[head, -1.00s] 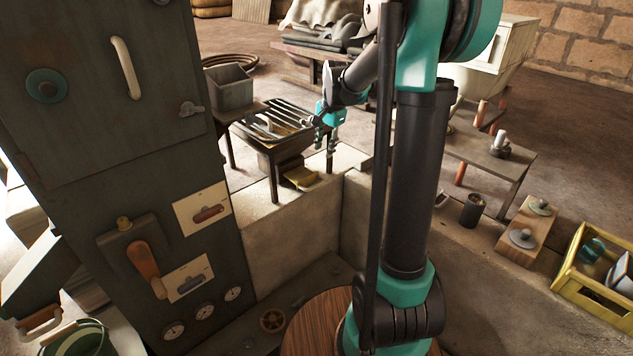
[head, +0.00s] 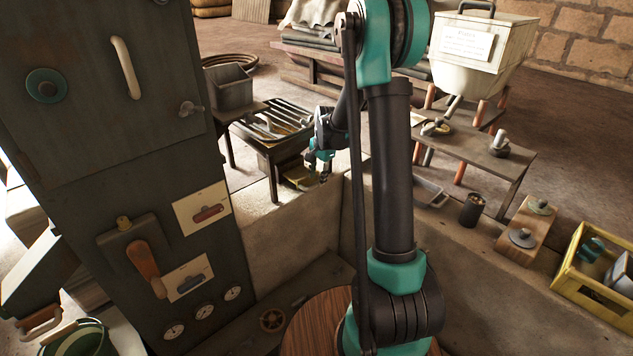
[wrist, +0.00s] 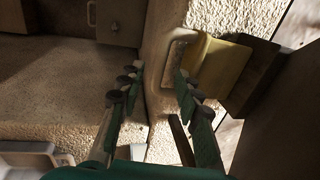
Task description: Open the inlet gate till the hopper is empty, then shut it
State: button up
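A pale hopper (head: 478,62) with a sign and a dark top handle stands at the upper right of the head view. A rod and a round knobbed part (head: 437,127) show below it; I cannot tell whether these are its inlet gate. The hopper's contents are hidden. My gripper (head: 318,168) is near the low wall by the slatted table, well left of the hopper. In the wrist view its fingers (wrist: 154,88) are spread and empty, above the wall edge. A yellow piece (wrist: 216,62) lies beyond the right finger.
A dark cabinet (head: 90,120) with an orange-handled lever (head: 142,260), dials and plates fills the left. The slatted table (head: 268,130) stands behind my gripper. A low bench (head: 480,150), a dark can (head: 472,210) and a yellow crate (head: 580,290) are to the right.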

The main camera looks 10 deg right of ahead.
jog(key=shift+w+a+f, duration=0.1)
jog(key=shift+f, duration=0.6)
jog(key=shift+w+a+f, duration=0.1)
jog(key=shift+f, duration=0.55)
grip_shut()
jog(key=shift+d, duration=0.1)
